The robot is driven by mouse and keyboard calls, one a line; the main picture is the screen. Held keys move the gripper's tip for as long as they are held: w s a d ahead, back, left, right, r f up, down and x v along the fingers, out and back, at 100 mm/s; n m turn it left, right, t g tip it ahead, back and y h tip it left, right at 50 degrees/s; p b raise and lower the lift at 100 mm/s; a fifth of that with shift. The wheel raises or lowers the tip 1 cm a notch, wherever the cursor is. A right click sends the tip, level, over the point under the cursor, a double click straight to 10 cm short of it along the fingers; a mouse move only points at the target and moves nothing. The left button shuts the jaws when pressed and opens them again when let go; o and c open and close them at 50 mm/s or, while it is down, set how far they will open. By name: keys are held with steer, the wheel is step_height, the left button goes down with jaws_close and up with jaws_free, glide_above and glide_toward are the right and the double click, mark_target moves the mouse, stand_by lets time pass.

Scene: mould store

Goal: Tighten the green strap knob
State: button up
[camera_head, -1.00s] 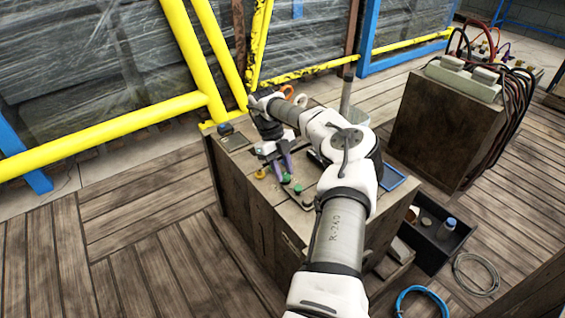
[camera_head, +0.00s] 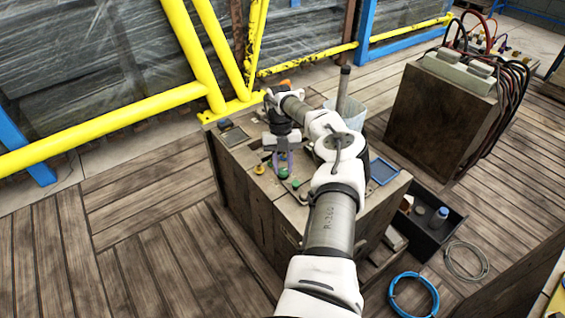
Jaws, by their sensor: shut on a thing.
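A green knob (camera_head: 283,173) stands on top of the wooden crate (camera_head: 240,168), towards its front left. A second green piece (camera_head: 296,184) is just to its right and nearer. My gripper (camera_head: 283,166) points down at the first green knob, with its purple fingers on either side of it. The jaws are shut on this knob, and the fingers partly hide it. A strap cannot be made out at this size.
A yellow knob (camera_head: 259,169) is close left of the gripper. A blue-rimmed tray (camera_head: 383,171) lies at the crate's right. A dark bin (camera_head: 433,247), a blue hose coil (camera_head: 413,276) and a yellow rail frame (camera_head: 110,120) surround the crate. The floor at left is clear.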

stand_by(0.4)
steer(key=o, duration=1)
